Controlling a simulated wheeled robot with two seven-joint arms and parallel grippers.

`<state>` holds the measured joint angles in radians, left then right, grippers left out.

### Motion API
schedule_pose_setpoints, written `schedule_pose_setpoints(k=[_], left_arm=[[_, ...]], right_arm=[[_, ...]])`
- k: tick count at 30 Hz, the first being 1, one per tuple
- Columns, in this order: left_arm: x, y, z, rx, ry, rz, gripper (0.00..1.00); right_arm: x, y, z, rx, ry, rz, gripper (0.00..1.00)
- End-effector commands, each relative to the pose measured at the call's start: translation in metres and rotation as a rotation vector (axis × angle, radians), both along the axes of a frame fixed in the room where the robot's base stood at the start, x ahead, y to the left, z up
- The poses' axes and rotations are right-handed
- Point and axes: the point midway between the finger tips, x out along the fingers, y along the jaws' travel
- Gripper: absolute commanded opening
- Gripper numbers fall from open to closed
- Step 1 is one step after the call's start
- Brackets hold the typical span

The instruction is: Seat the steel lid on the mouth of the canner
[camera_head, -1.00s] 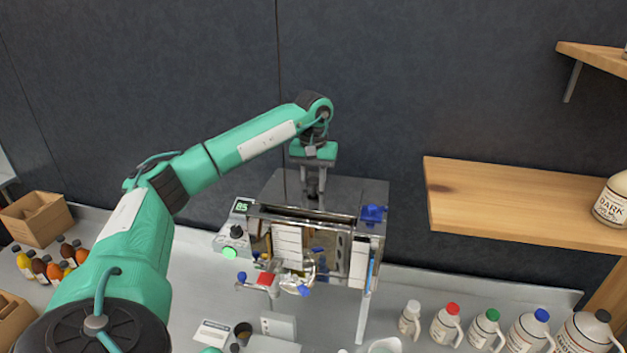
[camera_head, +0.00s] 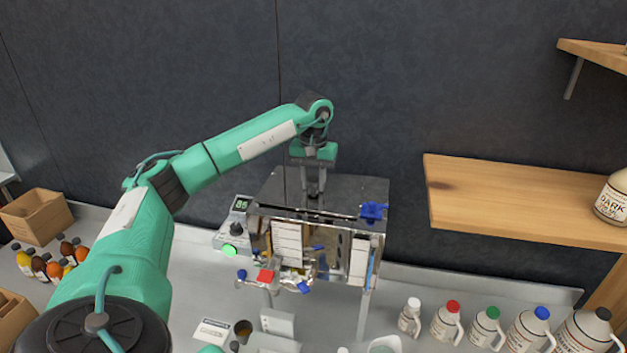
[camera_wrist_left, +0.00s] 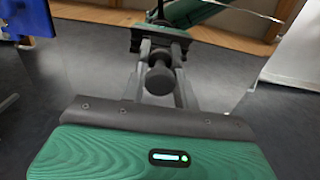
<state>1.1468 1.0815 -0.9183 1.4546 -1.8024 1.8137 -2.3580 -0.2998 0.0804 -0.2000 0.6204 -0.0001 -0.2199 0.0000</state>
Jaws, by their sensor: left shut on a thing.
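The steel lid (camera_head: 345,193) is a flat, mirror-bright plate at the top of the canner (camera_head: 340,248), a shiny steel box. My left gripper (camera_head: 314,190) points down at the lid's middle. In the left wrist view, the left gripper (camera_wrist_left: 158,72) is shut on the dark round knob of the lid (camera_wrist_left: 90,75), whose surface mirrors my gripper. The lid looks nearly level, its front edge close along the canner's front top edge. The mouth is hidden under the lid, so I cannot tell whether it touches all round. My right gripper is out of view.
A blue fitting (camera_head: 373,211) sits at the canner's front right corner. A control box with a green display (camera_head: 241,204) stands at its left. Several jugs (camera_head: 447,321) stand right on the counter. A wooden shelf (camera_head: 520,200) juts out at right.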

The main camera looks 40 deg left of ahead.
Motion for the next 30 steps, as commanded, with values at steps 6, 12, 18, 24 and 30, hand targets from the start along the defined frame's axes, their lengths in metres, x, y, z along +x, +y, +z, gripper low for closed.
schedule_pose_setpoints(k=[6, 12, 18, 24, 30], left_arm=[[0.0000, 0.0001, 0.0007, 0.000, -0.001, 0.000, 0.36], [0.0000, 0.0001, 0.0005, 0.000, -0.001, 0.000, 0.55], [-0.0001, 0.0000, -0.0003, 0.000, 0.001, 0.000, 0.73], [0.0000, 0.0000, -0.0001, 0.000, 0.000, 0.000, 0.77], [0.0001, 0.0000, 0.0029, 0.000, 0.000, 0.000, 0.77]], right_arm=[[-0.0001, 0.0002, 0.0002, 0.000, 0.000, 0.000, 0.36], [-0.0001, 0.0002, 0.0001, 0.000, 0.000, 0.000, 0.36], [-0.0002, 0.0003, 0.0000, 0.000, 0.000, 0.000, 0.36], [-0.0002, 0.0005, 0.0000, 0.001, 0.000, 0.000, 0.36], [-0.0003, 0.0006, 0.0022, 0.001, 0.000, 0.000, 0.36]])
